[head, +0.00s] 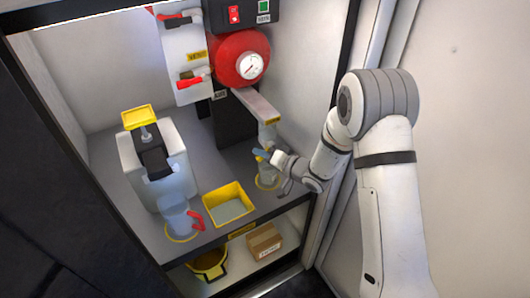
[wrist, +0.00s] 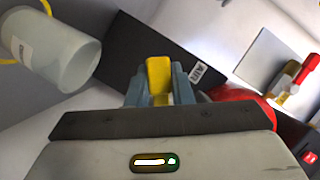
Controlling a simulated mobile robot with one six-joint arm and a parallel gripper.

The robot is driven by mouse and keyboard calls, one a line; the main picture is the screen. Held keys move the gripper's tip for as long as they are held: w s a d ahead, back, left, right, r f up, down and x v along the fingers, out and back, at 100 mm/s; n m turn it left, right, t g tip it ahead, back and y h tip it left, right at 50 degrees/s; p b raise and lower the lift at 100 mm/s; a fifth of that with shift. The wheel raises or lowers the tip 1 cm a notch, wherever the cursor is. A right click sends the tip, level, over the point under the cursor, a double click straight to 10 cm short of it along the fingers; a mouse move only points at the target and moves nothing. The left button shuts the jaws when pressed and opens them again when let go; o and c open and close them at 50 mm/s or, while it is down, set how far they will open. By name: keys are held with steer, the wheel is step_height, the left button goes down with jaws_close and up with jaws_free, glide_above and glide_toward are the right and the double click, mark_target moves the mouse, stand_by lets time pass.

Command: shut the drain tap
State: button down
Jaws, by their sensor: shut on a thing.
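My gripper (head: 264,154) is at the right of the cabinet, below the end of a beige pipe arm (head: 255,104). In the wrist view, its blue-grey jaws (wrist: 160,82) are shut on a yellow piece (wrist: 158,72), which I take to be the drain tap's handle. The tap's body is mostly hidden by my gripper, and I cannot tell whether the tap is open or shut. A clear beaker (head: 266,177) stands on a yellow ring below my gripper. It also shows at the upper left of the wrist view (wrist: 45,50).
A red pump (head: 239,60) with a gauge and a white panel (head: 184,45) with red levers are above. A yellow tray (head: 229,221), a clear jug (head: 177,213) and a white canister (head: 176,188) stand to the left. The cabinet's right wall is close to my arm.

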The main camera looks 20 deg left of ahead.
steer(key=m, duration=0.1)
steer(key=r+m+y, duration=0.1)
steer(key=m, duration=0.1)
steer(key=shift+s+a+r+m+y+p, duration=0.2)
steer(key=shift+r+m+y+p, duration=0.1)
steer(key=shift+y+p, duration=0.1)
steer(key=shift+r+m+y, duration=0.5)
steer(key=shift+m+y, duration=0.1)
steer(key=shift+m, duration=0.6)
steer(key=c, duration=1.3)
jaws_free()
steer(key=v, duration=0.7)
steer(key=shift+s+d, duration=0.15)
steer(key=shift+d, duration=0.25)
